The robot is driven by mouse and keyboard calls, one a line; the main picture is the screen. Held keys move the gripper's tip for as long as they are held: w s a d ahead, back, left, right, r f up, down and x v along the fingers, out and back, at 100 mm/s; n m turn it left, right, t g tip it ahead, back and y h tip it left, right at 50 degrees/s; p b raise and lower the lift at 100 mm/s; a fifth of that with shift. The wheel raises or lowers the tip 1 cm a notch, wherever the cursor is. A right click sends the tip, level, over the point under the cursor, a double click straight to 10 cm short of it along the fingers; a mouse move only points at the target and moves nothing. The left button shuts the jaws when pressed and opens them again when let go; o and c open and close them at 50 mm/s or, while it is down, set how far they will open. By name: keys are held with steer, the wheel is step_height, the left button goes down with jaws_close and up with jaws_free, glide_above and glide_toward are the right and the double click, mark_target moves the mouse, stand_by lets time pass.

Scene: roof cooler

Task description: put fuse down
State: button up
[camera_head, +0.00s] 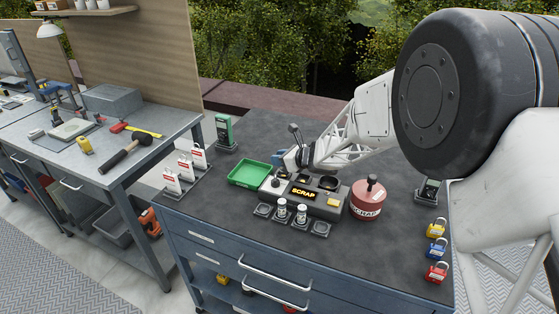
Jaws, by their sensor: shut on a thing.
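My gripper (281,163) is over the back left part of a grey test box (318,203), near the green tray's right edge. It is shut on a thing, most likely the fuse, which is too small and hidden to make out. The green tray (241,184) looks empty. A red can (367,205) marked "SCRAP" stands right of the box.
Tagged white stands (173,182) are at the left of the bench (230,223). A green meter (224,130) is behind them. Yellow, blue and red padlocks (437,250) line the right edge. A dark handheld device (428,190) stands behind the padlocks. A second bench with a hammer (125,152) is at left.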

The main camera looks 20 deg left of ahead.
steer(key=shift+f, duration=0.4)
steer(key=shift+f, duration=0.35)
steer(key=o, duration=0.9)
steer(key=shift+r, duration=0.2)
steer(key=shift+r, duration=0.2)
steer(key=v, duration=1.2)
